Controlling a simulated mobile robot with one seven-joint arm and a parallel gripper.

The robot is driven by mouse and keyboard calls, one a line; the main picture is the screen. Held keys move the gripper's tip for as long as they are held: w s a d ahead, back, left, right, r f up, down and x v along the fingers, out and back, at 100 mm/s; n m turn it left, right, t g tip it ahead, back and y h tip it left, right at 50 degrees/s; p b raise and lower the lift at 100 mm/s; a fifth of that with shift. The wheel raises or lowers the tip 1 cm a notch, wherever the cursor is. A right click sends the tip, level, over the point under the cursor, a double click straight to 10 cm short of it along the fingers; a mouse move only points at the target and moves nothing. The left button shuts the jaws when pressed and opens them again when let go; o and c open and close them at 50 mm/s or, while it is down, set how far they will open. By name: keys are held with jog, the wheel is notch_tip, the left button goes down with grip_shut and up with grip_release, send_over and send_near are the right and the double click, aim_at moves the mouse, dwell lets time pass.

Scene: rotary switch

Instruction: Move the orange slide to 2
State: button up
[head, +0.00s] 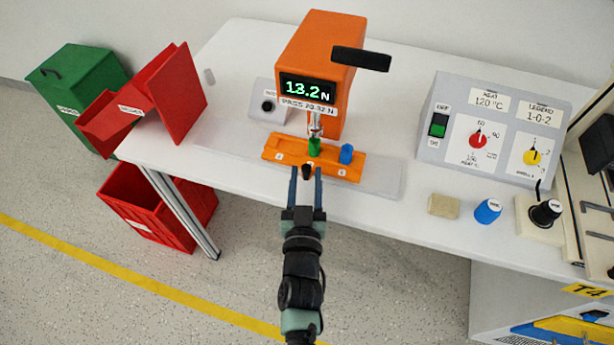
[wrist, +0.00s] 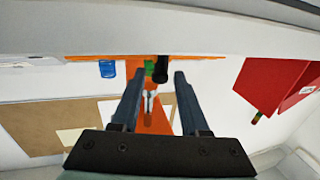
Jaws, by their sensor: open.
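The orange slide (head: 270,150) is a long flat bar on the table under the orange press. A green piece (head: 314,147) stands on it beneath the press tip, and a blue piece (head: 346,154) stands to its right. Small white labels on its front are too small to read. A black knob (head: 306,171) sticks out from its front; it also shows in the wrist view (wrist: 160,69). My gripper (head: 306,178) is open at the slide's front edge. Its fingertips appear on either side of the knob, with gaps; exact depth is hard to tell.
The orange press (head: 320,65) reads 13.2 N and has a black lever (head: 361,59). A grey control box (head: 490,128), a tan block (head: 443,206), a blue cap (head: 487,210) and a black knob on a base (head: 545,213) are right. A red bin (head: 170,100) is left.

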jog(key=shift+o, duration=0.6)
jog(key=s, duration=1.3)
jog(key=shift+a, duration=0.35)
